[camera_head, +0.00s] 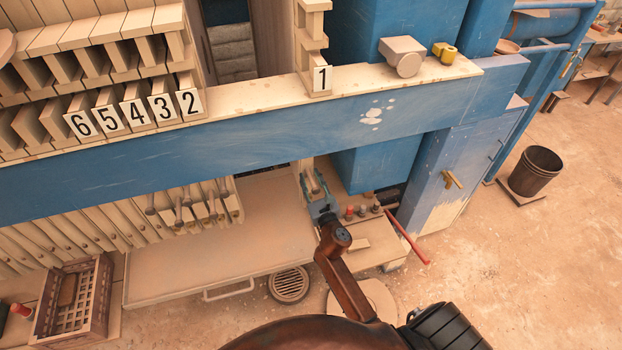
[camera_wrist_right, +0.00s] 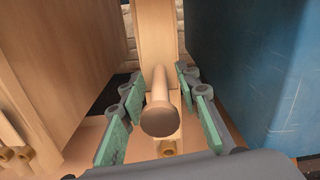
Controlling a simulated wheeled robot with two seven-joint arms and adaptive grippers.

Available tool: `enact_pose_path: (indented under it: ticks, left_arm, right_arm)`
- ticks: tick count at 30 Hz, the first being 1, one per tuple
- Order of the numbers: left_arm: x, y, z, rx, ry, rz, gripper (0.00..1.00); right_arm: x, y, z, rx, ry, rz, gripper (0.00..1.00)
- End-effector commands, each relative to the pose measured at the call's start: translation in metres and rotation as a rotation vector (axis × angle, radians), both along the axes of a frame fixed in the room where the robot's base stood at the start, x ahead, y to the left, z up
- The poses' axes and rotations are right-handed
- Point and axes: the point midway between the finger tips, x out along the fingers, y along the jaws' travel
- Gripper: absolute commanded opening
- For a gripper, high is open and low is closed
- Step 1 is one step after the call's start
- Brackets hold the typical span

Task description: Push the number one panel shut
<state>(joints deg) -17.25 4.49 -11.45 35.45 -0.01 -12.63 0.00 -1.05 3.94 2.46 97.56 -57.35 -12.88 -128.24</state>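The number one panel (camera_head: 321,80) is a beige plate with a "1" tag, standing apart to the right of the plates tagged 2 to 6 in the head view. Its lower part, behind the blue beam, carries a round-ended handle (camera_wrist_right: 160,117) that points at the right wrist camera. My right gripper (camera_head: 318,198) is at this handle, below the beam. In the right wrist view its green-padded fingers (camera_wrist_right: 159,80) are open on either side of the handle, with a gap on each side. My left gripper is not in view.
A blue beam (camera_head: 250,143) crosses above my right gripper. A blue block (camera_wrist_right: 247,70) stands close on its right. A red lever (camera_head: 407,238) and small knobs (camera_head: 362,211) are beside it. A beige tray (camera_head: 190,265) lies to the left, with a crate (camera_head: 98,300) beyond.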

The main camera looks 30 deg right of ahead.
Motion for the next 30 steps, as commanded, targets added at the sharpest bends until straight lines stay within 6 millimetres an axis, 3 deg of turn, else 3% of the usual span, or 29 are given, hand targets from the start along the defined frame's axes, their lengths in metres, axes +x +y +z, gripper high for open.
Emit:
enact_pose_path:
  ticks: [3, 16, 30]
  left_arm:
    - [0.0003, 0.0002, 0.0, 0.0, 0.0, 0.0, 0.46]
    - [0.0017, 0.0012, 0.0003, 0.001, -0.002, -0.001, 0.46]
    - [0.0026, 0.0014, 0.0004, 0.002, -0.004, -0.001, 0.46]
  right_arm:
    - [-0.0002, 0.0002, 0.0001, 0.001, 0.0, 0.0, 0.3]
    - [-0.0004, 0.0001, 0.0002, 0.001, 0.0, 0.0, 0.01]
    - [-0.0005, 0.0001, 0.0001, 0.001, 0.0, 0.0, 0.0]
